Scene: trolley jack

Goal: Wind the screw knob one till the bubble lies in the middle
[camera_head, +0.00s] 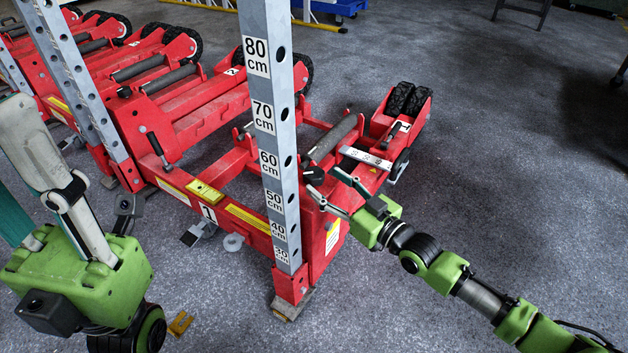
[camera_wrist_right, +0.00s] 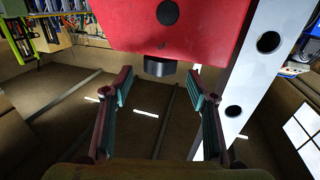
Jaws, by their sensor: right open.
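The screw knob (camera_head: 313,175) is a small dark knob on the red jack (camera_head: 330,240) labelled 1, just right of the upright scale post. In the right wrist view, a dark round knob (camera_wrist_right: 160,67) sits below a red plate, centred beyond the fingertips. My right gripper (camera_head: 336,188) is open close to the knob; its fingers (camera_wrist_right: 162,88) stand apart with nothing between them. A pale bar (camera_head: 365,157), perhaps the level, lies across the red frame; its bubble is too small to make out. My left gripper (camera_head: 12,155) is raised at the left edge, fingers apart and partly cut off.
The grey scale post (camera_head: 268,130) stands close beside my right gripper. More red jacks (camera_head: 185,105) stand in a row at the left. A small yellow piece (camera_head: 180,323) lies on the floor.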

